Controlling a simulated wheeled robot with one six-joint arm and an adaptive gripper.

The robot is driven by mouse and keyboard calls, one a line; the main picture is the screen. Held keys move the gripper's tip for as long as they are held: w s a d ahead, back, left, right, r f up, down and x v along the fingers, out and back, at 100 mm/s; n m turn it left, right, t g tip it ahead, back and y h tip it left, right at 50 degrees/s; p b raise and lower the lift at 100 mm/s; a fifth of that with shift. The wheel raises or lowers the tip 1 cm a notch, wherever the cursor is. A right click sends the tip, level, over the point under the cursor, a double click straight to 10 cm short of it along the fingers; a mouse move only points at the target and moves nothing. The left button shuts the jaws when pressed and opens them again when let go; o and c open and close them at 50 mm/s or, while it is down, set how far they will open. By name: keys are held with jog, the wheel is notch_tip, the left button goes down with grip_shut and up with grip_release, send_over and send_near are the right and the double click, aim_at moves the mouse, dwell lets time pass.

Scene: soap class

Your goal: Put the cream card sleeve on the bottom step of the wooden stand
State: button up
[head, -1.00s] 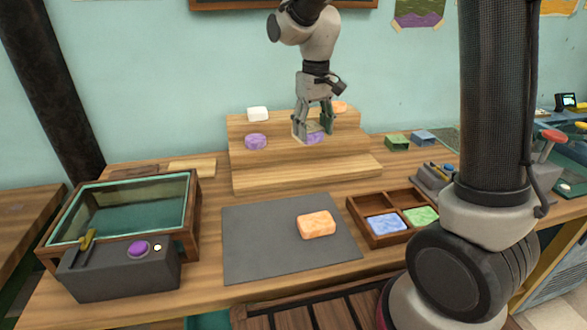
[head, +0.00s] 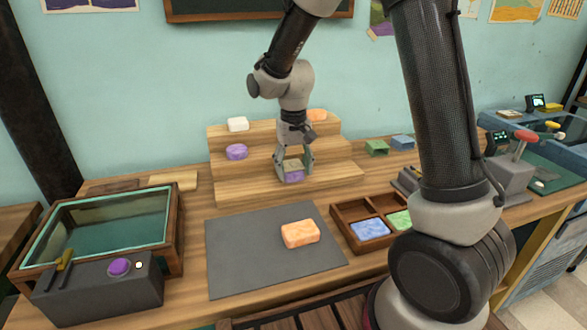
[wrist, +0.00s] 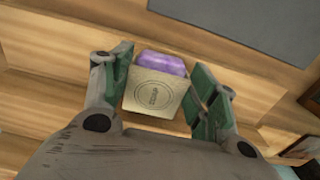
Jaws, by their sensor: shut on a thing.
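The cream card sleeve (head: 292,164) is between the fingers of my gripper (head: 294,172). The sleeve (wrist: 157,92) bears a round printed mark in the wrist view, and a purple soap bar (wrist: 163,63) sticks out of its far end. My gripper (wrist: 162,95) is shut on the sleeve, with a green-padded finger on each side. The wooden stand (head: 242,189) has three steps. My gripper holds the sleeve at or just above the bottom step, right of its middle; I cannot tell whether it touches.
A white bar (head: 238,124) and an orange bar (head: 317,116) sit on the top step, and a purple bar (head: 237,152) on the middle one. A grey mat (head: 240,260) with an orange marbled bar (head: 300,234) lies in front. A divided tray (head: 345,212) stands right, a glass-topped box (head: 175,225) left.

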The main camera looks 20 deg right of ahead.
aim_at(294, 169)
jog(key=shift+f, duration=0.35)
jog(key=o, duration=1)
jog(key=shift+f, duration=0.15)
notch_tip(294, 169, up, 12)
jog(key=s+d+r+t, duration=0.2)
jog(key=s+d+r, duration=0.5)
jog(key=s+d, duration=0.4)
jog(key=s+d+t, duration=0.2)
jog(key=s+d, duration=0.2)
jog(key=s, duration=0.9)
jog(key=shift+s+f, duration=0.3)
jog(key=shift+s, duration=0.05)
